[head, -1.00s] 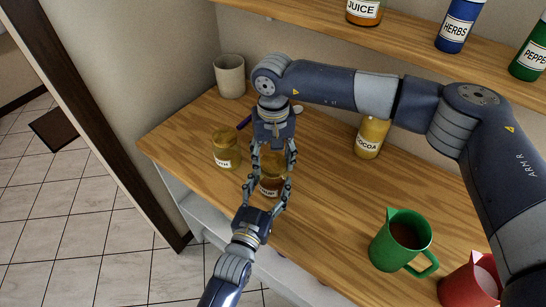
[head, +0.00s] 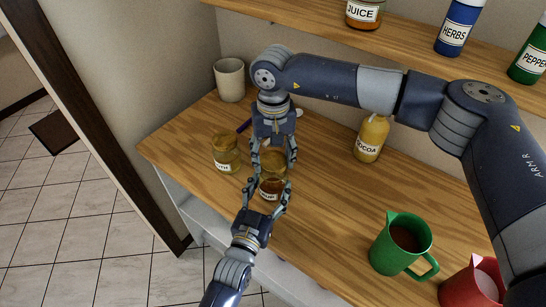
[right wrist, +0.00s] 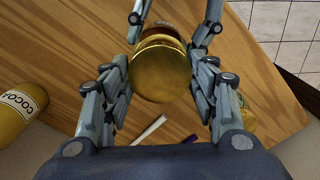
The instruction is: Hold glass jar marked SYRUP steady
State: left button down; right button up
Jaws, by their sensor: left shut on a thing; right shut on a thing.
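The glass jar marked SYRUP (head: 270,189) stands near the counter's front edge, with dark amber contents and its label partly covered. My left gripper (head: 266,186) is shut around the jar's body from the front. My right gripper (head: 273,161) comes down from above and is shut on the jar's gold lid (right wrist: 160,73). In the right wrist view the round lid sits between the right fingers, with part of the jar (right wrist: 166,30) behind it and left fingertips beside it. I cannot tell whether the lid still touches the jar.
A second lidded jar (head: 226,153) stands close on the left. A beige cup (head: 230,79) and the COCOA jar (head: 371,138) are at the back. A green jug (head: 385,252) and a red jug (head: 463,290) stand at the right. A shelf (head: 400,38) runs above.

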aim_at(273, 161)
jog(key=shift+r, duration=0.1)
jog(key=shift+s+r, duration=0.1)
jog(key=shift+r, duration=1.9)
pick_arm(q)
jog(key=shift+c, duration=1.7)
grip_release()
